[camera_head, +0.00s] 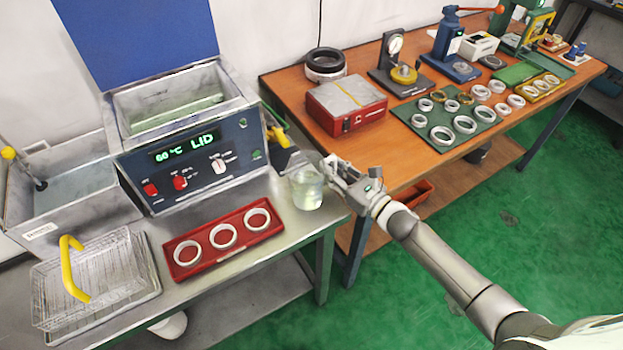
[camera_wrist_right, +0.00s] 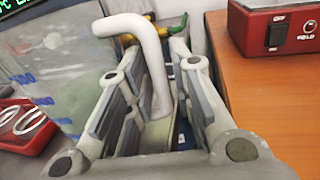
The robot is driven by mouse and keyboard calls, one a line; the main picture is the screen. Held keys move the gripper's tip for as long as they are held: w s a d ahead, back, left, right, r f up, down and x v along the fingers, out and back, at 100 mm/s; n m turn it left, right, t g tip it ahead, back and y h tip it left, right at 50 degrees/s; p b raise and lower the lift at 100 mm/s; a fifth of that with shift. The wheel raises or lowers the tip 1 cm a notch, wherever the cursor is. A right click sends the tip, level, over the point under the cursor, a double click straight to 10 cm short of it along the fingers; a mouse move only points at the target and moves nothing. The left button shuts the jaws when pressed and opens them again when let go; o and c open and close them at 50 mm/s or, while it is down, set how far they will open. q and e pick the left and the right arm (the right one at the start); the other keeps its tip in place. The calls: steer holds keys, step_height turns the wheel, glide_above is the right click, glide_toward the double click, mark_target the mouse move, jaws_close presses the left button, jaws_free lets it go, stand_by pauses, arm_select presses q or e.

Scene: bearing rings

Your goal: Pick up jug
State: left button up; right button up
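The jug (camera_head: 307,188) is a clear, see-through vessel standing near the right end of the steel bench. In the right wrist view its clear wall (camera_wrist_right: 50,75) with blue marks fills the left side, and its pale bent handle (camera_wrist_right: 153,62) rises between my fingers. My right gripper (camera_head: 335,170) is at the jug's right side in the head view. In the wrist view the right gripper (camera_wrist_right: 160,95) is open, with a finger on each side of the handle and gaps showing. The jug's base is partly unclear. My left gripper is not in view.
A red tray (camera_head: 188,268) with three rings lies left of the jug. A cleaning tank (camera_head: 200,165) with a lit display stands behind. A wire basket (camera_head: 115,295) is at far left. The wooden table (camera_head: 290,95) with a red box (camera_head: 345,120) is right.

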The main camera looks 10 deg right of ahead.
steer(key=shift+c, duration=0.5)
jaws_close()
steer(key=shift+r, duration=0.25)
